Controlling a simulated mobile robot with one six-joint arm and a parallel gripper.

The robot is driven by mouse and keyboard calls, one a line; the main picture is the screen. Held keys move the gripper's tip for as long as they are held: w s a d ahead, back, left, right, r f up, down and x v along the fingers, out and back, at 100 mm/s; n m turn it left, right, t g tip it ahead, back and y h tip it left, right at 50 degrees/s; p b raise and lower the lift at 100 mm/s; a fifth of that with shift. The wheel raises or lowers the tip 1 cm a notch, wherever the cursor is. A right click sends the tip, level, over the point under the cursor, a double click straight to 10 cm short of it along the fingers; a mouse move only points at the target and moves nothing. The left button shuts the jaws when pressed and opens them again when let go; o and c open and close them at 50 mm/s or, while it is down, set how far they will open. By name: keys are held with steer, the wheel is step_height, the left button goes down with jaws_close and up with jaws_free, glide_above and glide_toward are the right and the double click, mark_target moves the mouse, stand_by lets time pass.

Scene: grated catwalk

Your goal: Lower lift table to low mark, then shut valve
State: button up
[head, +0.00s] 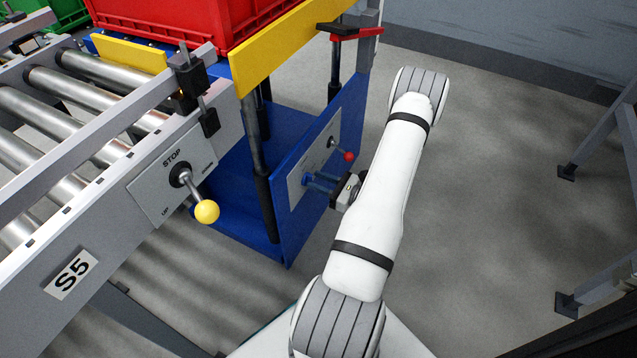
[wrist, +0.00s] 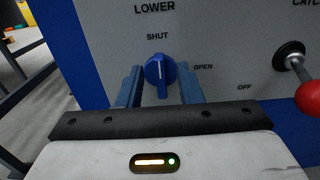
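The lift table (head: 318,218) has a blue base and dark posts, with a yellow edge plate (head: 285,46) under a red crate. A red pointer (head: 350,30) shows beside a grey upright at its top right; I cannot make out a low mark. The valve is a blue knob (wrist: 160,74) on a grey panel labelled LOWER, SHUT and OPEN. Its white line stands nearly upright, toward SHUT. My gripper (wrist: 160,88) is open, with one finger either side of the knob; I cannot tell if they touch it. In the head view my gripper (head: 318,184) is at the panel.
A red-ball lever (wrist: 308,97) marked CATCH and OFF sits right of the knob. A roller conveyor (head: 90,118) stands at left, with a yellow-ball lever (head: 205,211) on a STOP, UP, DOWN plate. The floor right of my arm is clear up to grey frame legs (head: 600,140).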

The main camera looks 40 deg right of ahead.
steer(key=shift+w+a, duration=0.15)
steer(key=shift+w, duration=0.25)
steer(key=shift+c, duration=0.4)
jaws_close()
